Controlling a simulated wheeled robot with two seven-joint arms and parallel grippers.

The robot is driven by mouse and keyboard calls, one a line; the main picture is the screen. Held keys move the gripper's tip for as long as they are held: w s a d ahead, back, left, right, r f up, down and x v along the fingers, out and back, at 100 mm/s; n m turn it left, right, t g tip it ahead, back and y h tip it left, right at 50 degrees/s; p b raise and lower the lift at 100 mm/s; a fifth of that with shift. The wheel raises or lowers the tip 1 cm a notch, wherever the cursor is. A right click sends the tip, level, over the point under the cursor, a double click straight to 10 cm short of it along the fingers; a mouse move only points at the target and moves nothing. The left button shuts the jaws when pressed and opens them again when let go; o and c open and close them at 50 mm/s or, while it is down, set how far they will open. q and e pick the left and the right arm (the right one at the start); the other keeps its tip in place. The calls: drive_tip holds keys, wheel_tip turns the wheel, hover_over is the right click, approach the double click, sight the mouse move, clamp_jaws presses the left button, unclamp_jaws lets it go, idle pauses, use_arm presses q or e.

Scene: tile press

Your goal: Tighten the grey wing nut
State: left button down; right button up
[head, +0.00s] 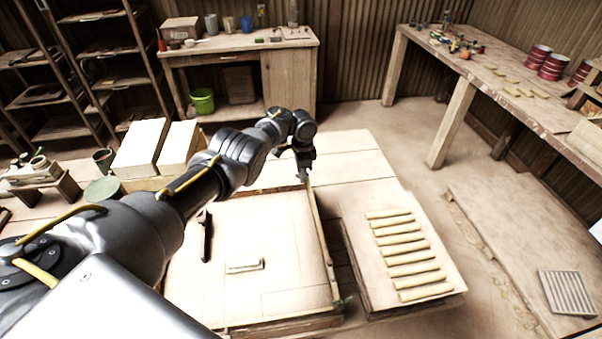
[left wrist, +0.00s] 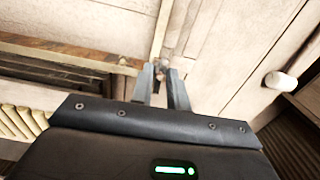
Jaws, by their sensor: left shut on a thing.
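My left gripper (head: 304,172) reaches down to the far right corner of the wooden tile press (head: 290,225). It also shows in the left wrist view (left wrist: 163,78), where its two fingers are closed together on a small greyish piece, the grey wing nut (left wrist: 162,68). The nut is mostly hidden between the fingertips, and its turn angle cannot be made out. In the head view the nut is hidden by the gripper. My right gripper is in neither view.
A board (head: 357,240) with several pale clay strips lies right of the press. Pale blocks (head: 141,147) stand at the left. The floor between the benches is mostly clear.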

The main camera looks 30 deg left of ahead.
use_arm(q)
drive_tip(key=shift+s+f, duration=0.1)
idle(0.4)
drive_tip(key=c, duration=1.4)
unclamp_jaws()
drive_tip(key=shift+d, duration=0.1)
drive_tip(key=shift+o, duration=0.2)
drive_tip(key=shift+r, duration=0.3)
wheel_tip(320, 180, up, 10)
drive_tip(key=p, duration=0.2)
drive_tip(key=shift+r, duration=0.15)
